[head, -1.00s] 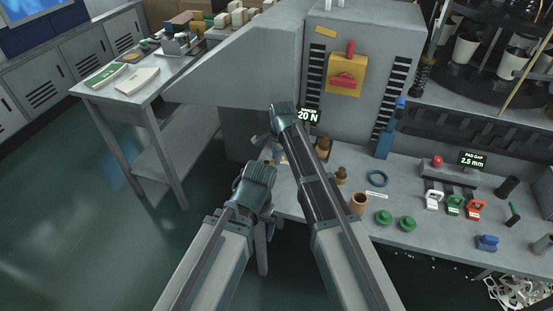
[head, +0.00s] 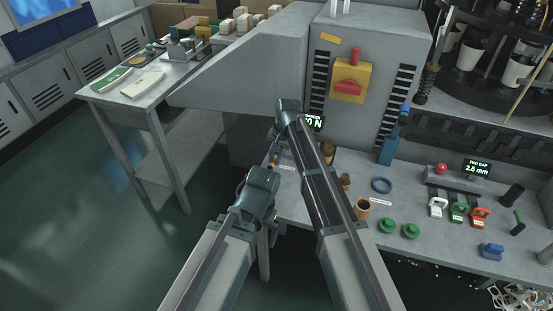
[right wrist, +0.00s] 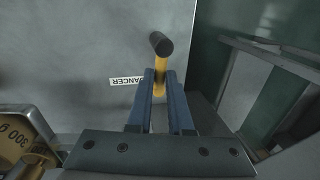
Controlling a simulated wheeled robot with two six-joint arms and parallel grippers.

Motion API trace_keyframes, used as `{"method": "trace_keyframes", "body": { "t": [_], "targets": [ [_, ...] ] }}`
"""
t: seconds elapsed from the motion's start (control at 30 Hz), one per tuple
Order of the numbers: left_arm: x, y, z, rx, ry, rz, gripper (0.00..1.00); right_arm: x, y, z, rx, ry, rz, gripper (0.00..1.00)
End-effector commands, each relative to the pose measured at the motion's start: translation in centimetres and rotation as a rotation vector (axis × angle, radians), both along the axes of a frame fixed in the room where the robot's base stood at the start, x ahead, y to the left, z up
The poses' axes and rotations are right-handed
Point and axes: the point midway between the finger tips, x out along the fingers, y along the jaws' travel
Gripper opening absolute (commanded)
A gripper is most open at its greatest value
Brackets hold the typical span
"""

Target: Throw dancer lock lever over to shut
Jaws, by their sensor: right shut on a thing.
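The dancer lock lever is a yellow bar with a black knob (right wrist: 161,44) in the right wrist view, beside a white label reading DANCER (right wrist: 127,81). My right gripper (right wrist: 161,82) is shut on the yellow bar below the knob, one blue finger on each side. The lever's foot is hidden by the gripper. In the head view my right gripper (head: 276,150) is at the bench's left end, mostly hidden by my arm. My left arm ends just left of it; its gripper's fingers cannot be made out.
Open floor lies to the left.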

Motion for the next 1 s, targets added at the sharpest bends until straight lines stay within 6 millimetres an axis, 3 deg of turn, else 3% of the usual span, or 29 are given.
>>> {"method": "trace_keyframes", "body": {
  "t": [0.73,0.77,0.8,0.9,1.0],
  "targets": [
    [0.00,0.00,-0.01,0.000,0.000,0.000,1.00,0.11,0.28,0.00,0.000,0.000,0.076,0.00],
    [0.00,0.00,-0.01,0.000,0.000,0.000,1.00,0.10,0.28,-0.01,0.000,0.000,0.076,0.22],
    [0.00,0.00,-0.01,0.000,0.000,0.000,1.00,0.10,0.28,0.00,0.000,0.000,0.076,0.29],
    [0.00,0.00,-0.01,0.000,0.000,0.000,1.00,0.11,0.28,0.00,0.000,0.000,0.076,0.47],
    [0.00,0.00,0.00,0.000,0.000,0.000,1.00,0.11,0.26,0.00,0.000,0.000,0.076,0.48]
  ]
}}
